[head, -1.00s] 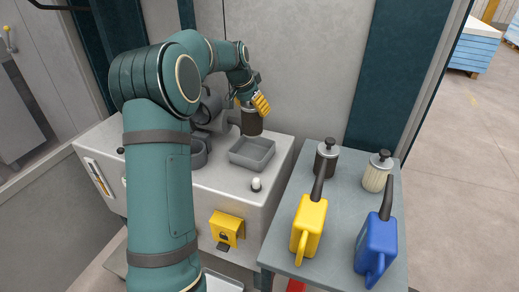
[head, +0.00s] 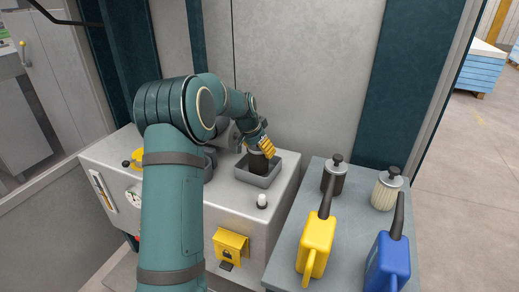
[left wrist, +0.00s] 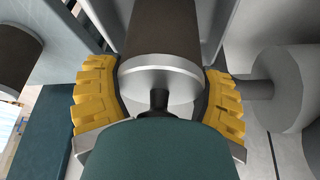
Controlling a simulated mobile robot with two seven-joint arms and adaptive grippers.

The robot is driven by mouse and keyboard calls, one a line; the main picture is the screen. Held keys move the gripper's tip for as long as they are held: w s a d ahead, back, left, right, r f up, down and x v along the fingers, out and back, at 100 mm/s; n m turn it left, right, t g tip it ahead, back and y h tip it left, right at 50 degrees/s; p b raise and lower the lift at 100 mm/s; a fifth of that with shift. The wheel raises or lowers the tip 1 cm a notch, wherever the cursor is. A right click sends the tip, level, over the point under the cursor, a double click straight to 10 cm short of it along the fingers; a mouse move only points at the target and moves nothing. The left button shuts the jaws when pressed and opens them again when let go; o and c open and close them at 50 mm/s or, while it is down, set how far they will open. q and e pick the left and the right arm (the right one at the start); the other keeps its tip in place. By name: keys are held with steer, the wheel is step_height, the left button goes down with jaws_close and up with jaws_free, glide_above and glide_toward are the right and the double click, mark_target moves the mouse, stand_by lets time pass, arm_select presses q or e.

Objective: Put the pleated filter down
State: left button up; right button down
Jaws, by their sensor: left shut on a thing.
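My left gripper (head: 264,147) has yellow ridged fingers and is shut on a dark brown cylindrical pleated filter (head: 258,164) with a pale metal end cap. In the left wrist view the filter (left wrist: 163,28) lies between the two yellow fingers (left wrist: 158,105), which press on the sides of its cap. In the head view the filter is upright, its lower part inside the grey open tray (head: 243,178) on the machine top. The near tray wall hides its base, so I cannot tell if it touches the tray floor. My right gripper is not in view.
A side table (head: 345,220) at the right holds a dark filter (head: 333,178), a cream pleated filter (head: 386,190), a yellow oil can (head: 317,245) and a blue one (head: 388,262). A white knob (head: 262,201) stands in front of the tray. A grey wall panel (head: 300,70) rises behind.

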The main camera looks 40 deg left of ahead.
arm_select(q)
steer(key=shift+f, duration=0.1)
steer(key=o, duration=1.3)
steer(key=shift+c, duration=0.2)
steer(key=shift+r, duration=0.3)
steer(key=p+v, duration=0.2)
steer(key=v, duration=0.9)
steer(key=shift+s+r, duration=0.2)
steer(key=shift+r, duration=0.15)
steer(key=shift+a, duration=0.1)
